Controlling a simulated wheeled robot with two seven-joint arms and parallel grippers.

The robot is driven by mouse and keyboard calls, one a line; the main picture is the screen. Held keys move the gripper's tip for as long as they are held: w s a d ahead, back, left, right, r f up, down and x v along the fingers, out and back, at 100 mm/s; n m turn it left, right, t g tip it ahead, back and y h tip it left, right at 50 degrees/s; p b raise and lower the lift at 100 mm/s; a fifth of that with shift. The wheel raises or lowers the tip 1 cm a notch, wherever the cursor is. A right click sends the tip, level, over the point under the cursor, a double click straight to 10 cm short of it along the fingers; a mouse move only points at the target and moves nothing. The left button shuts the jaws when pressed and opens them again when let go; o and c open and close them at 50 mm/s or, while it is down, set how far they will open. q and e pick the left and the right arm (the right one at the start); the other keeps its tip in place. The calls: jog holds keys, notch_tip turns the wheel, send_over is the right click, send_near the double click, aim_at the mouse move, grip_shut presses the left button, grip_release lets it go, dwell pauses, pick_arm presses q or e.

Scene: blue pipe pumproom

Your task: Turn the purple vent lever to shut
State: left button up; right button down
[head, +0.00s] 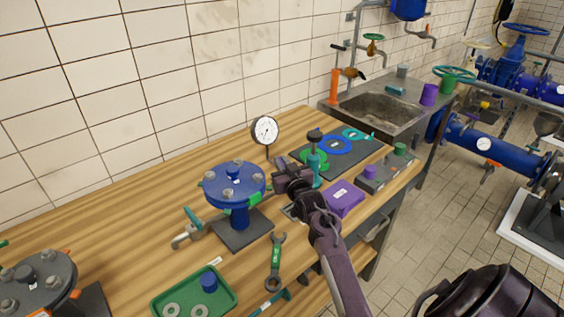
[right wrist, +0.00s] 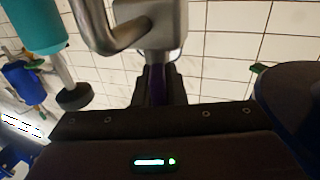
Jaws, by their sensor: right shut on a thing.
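My right gripper (head: 290,178) reaches over the wooden workbench, between the blue flanged valve and a teal upright tool. In the right wrist view my right gripper (right wrist: 155,95) is shut on a narrow purple lever (right wrist: 155,82). The lever sits just under a grey metal body (right wrist: 150,25) with a bent metal pipe at its left. In the head view the gripper hides the lever and most of its fitting, so the lever's angle cannot be told there. My left gripper is in neither view.
Close by stand the blue flanged valve (head: 235,182), a pressure gauge (head: 265,130), the teal tool (head: 314,168) and a purple box (head: 345,197). A green wrench (head: 276,262) and green tray (head: 160,307) lie in front. The bench's back left is clear.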

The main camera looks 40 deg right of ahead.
jog(key=shift+m+g+h, duration=0.5)
jog(key=shift+m+h, duration=0.5)
jog(key=shift+h, duration=0.5)
jog(key=c, duration=1.5)
grip_release()
jog(key=shift+b+v, duration=0.95)
jog(key=shift+v, duration=2.95)
jog(key=shift+a, duration=0.1)
